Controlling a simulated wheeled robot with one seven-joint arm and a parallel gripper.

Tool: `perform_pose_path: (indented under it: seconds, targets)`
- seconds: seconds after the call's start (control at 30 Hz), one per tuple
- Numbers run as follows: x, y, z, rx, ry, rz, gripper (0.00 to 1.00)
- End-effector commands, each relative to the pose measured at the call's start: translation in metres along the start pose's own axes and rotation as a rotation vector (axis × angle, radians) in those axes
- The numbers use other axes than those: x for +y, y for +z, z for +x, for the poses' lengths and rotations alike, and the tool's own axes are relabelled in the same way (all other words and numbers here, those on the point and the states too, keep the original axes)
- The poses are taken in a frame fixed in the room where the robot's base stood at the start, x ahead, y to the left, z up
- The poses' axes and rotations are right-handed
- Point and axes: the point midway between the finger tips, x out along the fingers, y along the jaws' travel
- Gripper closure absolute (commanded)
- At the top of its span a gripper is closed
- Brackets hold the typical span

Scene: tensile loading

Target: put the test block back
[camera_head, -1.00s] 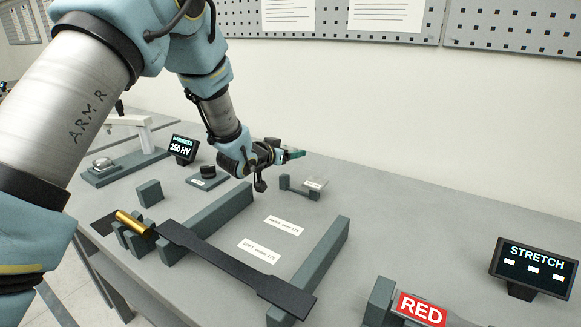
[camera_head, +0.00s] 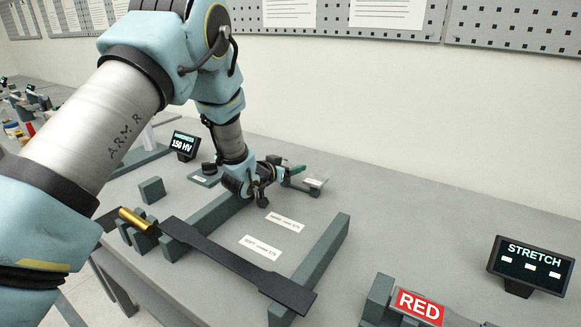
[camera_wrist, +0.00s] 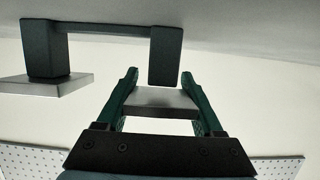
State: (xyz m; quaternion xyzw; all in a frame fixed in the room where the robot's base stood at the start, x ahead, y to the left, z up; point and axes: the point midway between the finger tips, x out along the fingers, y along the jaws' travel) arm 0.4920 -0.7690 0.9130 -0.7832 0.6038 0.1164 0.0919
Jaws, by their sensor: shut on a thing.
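The test block is a thin grey metal slab (camera_wrist: 160,102) between the green fingers of my gripper (camera_wrist: 162,88) in the wrist view. My gripper is shut on it. In the head view my gripper (camera_head: 288,170) is low over the back of the bench, and the block cannot be made out. A dark stand (camera_head: 300,184) with upright ends is right beside the fingers. In the wrist view this stand (camera_wrist: 110,30) shows a crossbar and two posts; one post is close to the held block. Whether they touch I cannot tell.
A pale plate (camera_wrist: 55,84) is by the stand's other post. A grey frame (camera_head: 322,258) bears a long dark specimen (camera_head: 235,262). A brass cylinder (camera_head: 135,220) lies in a rack. A HARDNESS display (camera_head: 184,144) and a STRETCH display (camera_head: 530,265) stand on the bench.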

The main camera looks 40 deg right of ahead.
Motion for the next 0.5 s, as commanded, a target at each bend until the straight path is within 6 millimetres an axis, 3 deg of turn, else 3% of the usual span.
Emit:
perform_pose_path:
  seconds: [0.33, 0.37, 0.5]
  targets:
    - [0.0, 0.012, 0.002, -0.007, 0.001, -0.001, 1.0]
    - [0.001, 0.013, 0.002, -0.009, 0.001, -0.002, 0.28]
    - [0.001, 0.015, 0.002, -0.011, 0.001, -0.002, 0.12]
